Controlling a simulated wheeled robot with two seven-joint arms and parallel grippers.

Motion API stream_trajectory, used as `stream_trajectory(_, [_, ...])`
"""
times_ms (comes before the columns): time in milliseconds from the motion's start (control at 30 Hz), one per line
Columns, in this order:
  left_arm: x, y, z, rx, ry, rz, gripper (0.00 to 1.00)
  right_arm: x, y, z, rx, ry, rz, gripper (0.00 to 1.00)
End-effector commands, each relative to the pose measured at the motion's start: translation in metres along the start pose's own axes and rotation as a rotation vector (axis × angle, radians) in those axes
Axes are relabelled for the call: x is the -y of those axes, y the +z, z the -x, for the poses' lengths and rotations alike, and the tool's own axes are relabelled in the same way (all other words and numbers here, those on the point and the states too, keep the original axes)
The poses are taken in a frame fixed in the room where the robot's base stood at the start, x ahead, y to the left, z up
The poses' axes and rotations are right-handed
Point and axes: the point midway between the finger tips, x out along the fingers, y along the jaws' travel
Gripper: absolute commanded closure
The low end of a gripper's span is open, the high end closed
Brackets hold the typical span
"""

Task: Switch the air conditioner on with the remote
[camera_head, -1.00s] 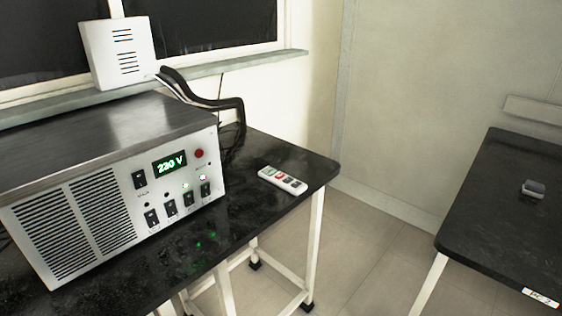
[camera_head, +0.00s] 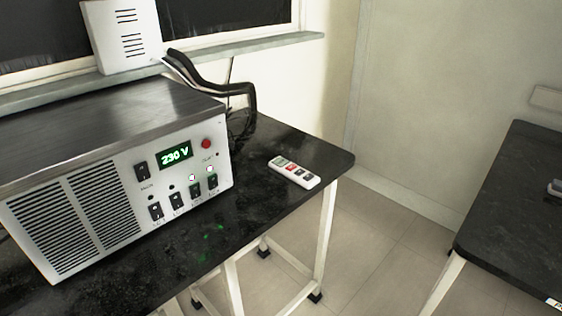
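The remote (camera_head: 294,172) is white with a small display and red and dark buttons. It lies flat on the black table (camera_head: 262,212), near the right end and to the right of a large metal power unit. No air conditioner is clearly identifiable in the head view. Neither of my grippers shows in the head view.
The power unit (camera_head: 118,168) has a lit green "230 V" display, switches and a red button. Black cables (camera_head: 215,84) run behind it to a white vented box (camera_head: 124,34) at the window. A second black table (camera_head: 515,215) stands right, with floor (camera_head: 385,245) between.

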Motion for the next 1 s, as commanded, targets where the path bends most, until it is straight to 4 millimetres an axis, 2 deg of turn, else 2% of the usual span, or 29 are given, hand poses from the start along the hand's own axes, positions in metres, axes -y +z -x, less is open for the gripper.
stream_trajectory(300, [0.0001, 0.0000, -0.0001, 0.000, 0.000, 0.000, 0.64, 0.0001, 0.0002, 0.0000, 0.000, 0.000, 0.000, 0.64])
stream_trajectory(333, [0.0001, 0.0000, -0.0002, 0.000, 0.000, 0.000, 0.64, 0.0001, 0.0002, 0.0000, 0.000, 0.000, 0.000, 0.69])
stream_trajectory(433, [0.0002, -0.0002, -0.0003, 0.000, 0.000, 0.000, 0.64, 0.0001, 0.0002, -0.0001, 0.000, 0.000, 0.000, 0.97])
stream_trajectory(467, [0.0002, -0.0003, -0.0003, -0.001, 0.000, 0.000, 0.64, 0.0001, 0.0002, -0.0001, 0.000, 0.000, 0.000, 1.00])
stream_trajectory(1000, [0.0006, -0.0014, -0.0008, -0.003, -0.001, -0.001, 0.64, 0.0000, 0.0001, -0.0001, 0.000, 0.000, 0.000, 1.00])
